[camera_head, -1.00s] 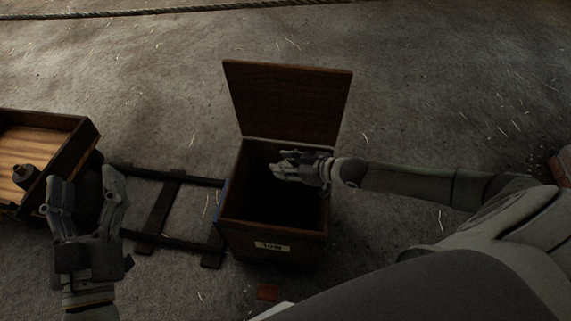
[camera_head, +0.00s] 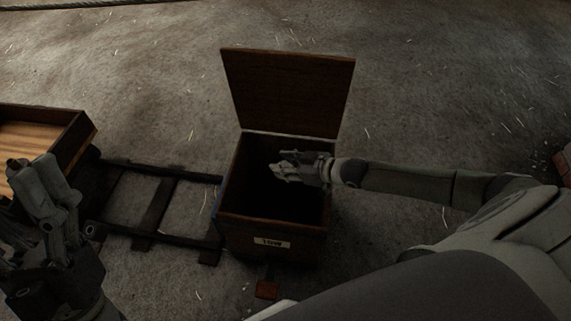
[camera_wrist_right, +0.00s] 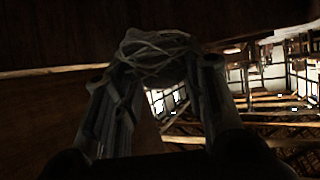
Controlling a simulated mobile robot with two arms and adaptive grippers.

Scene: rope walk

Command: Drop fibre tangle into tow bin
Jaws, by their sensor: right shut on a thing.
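The tow bin (camera_head: 270,228) is a dark wooden box with a "TOW" label on its front and its lid (camera_head: 288,92) standing open at the back. My right gripper (camera_head: 286,168) reaches in from the right and is over the bin's open mouth. In the right wrist view the fibre tangle (camera_wrist_right: 152,48), a pale loose bundle of strands, is between the fingertips of my right gripper (camera_wrist_right: 155,75), which is shut on it.
A wooden tray-like cart (camera_head: 75,140) stands at the left edge. A dark rail track (camera_head: 155,212) runs from it to the bin. A small reddish block (camera_head: 267,289) lies in front of the bin. The floor behind is clear.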

